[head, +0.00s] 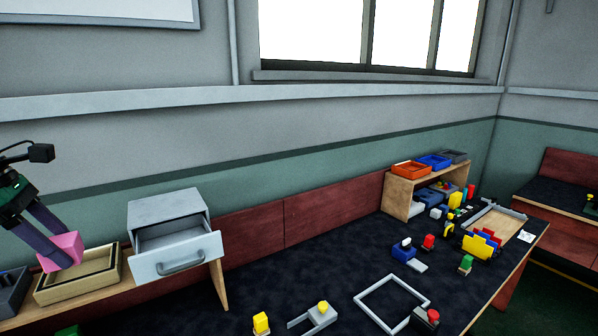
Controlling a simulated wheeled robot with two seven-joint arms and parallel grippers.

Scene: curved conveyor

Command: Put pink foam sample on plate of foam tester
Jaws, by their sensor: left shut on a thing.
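The pink foam sample (68,244) is a pink block at the left of the head view. My left gripper (58,254) is shut on it and holds it tilted, over or at the back left edge of a tan wooden tray (83,285). Whether the foam touches the tray I cannot tell. I cannot make out the foam tester or its plate for certain. My right gripper is not in view.
A grey cabinet with an open drawer (177,253) stands right of the tray. A dark grey bin (12,290) is at the left edge. The dark table holds a white square frame (392,303), a shelf with coloured trays (410,168) and several small coloured parts.

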